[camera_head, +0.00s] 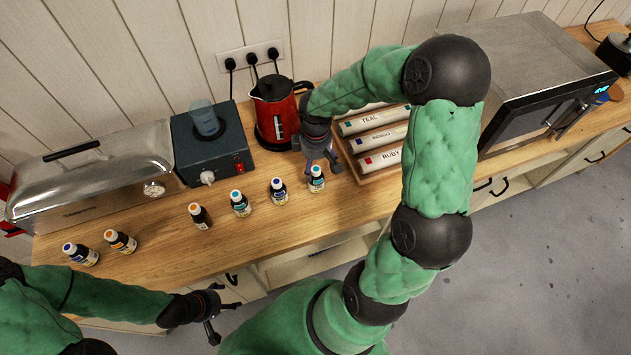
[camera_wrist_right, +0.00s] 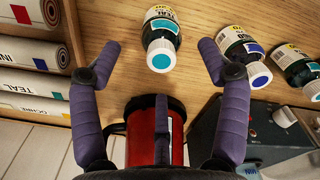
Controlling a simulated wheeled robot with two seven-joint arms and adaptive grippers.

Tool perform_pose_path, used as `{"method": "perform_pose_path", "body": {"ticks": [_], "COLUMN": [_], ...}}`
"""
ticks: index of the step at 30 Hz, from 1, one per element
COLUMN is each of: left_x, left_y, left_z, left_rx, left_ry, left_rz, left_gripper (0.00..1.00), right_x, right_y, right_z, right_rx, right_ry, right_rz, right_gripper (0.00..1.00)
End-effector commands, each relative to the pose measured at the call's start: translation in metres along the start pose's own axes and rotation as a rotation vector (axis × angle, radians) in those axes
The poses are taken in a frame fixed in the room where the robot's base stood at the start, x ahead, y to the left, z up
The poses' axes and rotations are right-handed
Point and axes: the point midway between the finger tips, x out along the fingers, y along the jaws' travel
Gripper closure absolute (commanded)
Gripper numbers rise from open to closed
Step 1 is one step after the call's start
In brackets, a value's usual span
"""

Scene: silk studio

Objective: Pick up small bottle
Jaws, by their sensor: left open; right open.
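Several small dark bottles with coloured caps stand on the wooden counter. The rightmost, a teal-capped bottle (camera_head: 317,182), is just below my right gripper (camera_head: 323,166). In the right wrist view this small bottle, labelled TEAL (camera_wrist_right: 160,22), lies between the spread, open fingers of my right gripper (camera_wrist_right: 161,55), with a visible gap on each side. A blue-capped bottle (camera_head: 279,194) is left of it and shows beside the right finger in the wrist view (camera_wrist_right: 240,48). My left gripper (camera_head: 224,316) is open and empty in front of the counter, away from the bottles.
More bottles stand further left: teal-capped (camera_head: 241,206), orange-capped (camera_head: 201,218), another orange-capped (camera_head: 121,242) and blue-capped (camera_head: 82,255). A red kettle (camera_head: 274,112) and a dark device (camera_head: 215,150) stand behind. A wooden tray of labelled rolls (camera_head: 378,138) is close right of my right gripper.

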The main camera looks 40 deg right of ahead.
Motion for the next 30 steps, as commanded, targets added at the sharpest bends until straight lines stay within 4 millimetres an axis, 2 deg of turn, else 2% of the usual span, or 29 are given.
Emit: {"method": "perform_pose_path", "body": {"ticks": [1,8,15,18,27,30], "left_x": [0.001,0.003,0.008,0.009,0.009,0.009], "left_y": [-0.001,-0.001,-0.003,-0.003,-0.003,-0.003], "left_z": [0.000,0.000,-0.001,-0.001,-0.001,-0.001], "left_rx": [0.000,0.000,0.000,0.000,0.000,0.000], "left_ry": [0.000,0.000,0.000,0.000,0.000,0.000], "left_rz": [0.000,0.000,0.000,0.000,0.000,0.000], "left_gripper": [0.28,0.28,0.28,0.28,0.28,0.28], "right_x": [0.007,0.021,0.055,0.063,0.066,0.066], "right_y": [0.000,-0.001,-0.003,-0.003,-0.003,-0.003], "right_z": [0.000,0.000,0.002,0.002,0.002,0.002], "right_rx": [0.001,-0.001,0.001,0.000,0.000,0.000], "right_ry": [-0.001,0.000,-0.002,0.001,0.001,0.001], "right_rz": [-0.002,-0.001,-0.003,-0.001,0.000,0.000], "right_gripper": [0.24,0.24,0.24,0.24,0.24,0.52]}}
